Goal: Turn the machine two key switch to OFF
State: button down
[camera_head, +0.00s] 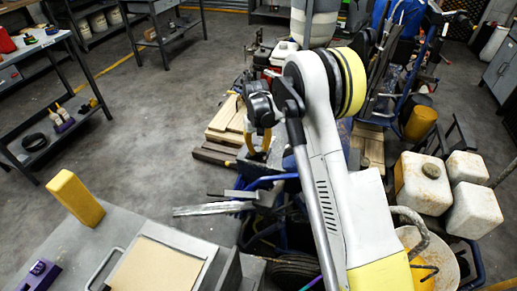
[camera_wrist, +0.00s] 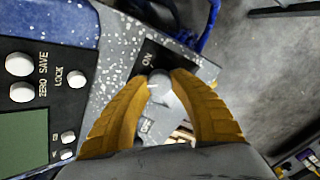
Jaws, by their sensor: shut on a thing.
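In the wrist view the key switch (camera_wrist: 161,82) is a small grey knob on a dark plate, with ON printed above it and OFF below. A pale mark shows on the knob's left side; I cannot tell exactly which label it points to. My gripper (camera_wrist: 162,76) has its two ribbed yellow fingers on either side of the knob, shut on it. In the head view my gripper (camera_head: 258,143) is partly hidden by my arm at the machine in the middle, and the switch cannot be seen there.
A control panel (camera_wrist: 45,75) with a screen and several white buttons, marked ZERO, SAVE and LOCK, lies left of the switch. In the head view wooden boards (camera_head: 226,122) lie by the machine, white jugs (camera_head: 425,183) stand right, and a grey bench (camera_head: 130,225) is at front left.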

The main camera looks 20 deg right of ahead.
aim_at(257, 149)
dwell(0.3)
jog(key=c, duration=1.1)
grip_release()
jog(key=shift+o, duration=0.2)
jog(key=shift+r, duration=0.1)
notch_tip(257, 149, up, 12)
jog(key=shift+a, duration=0.2)
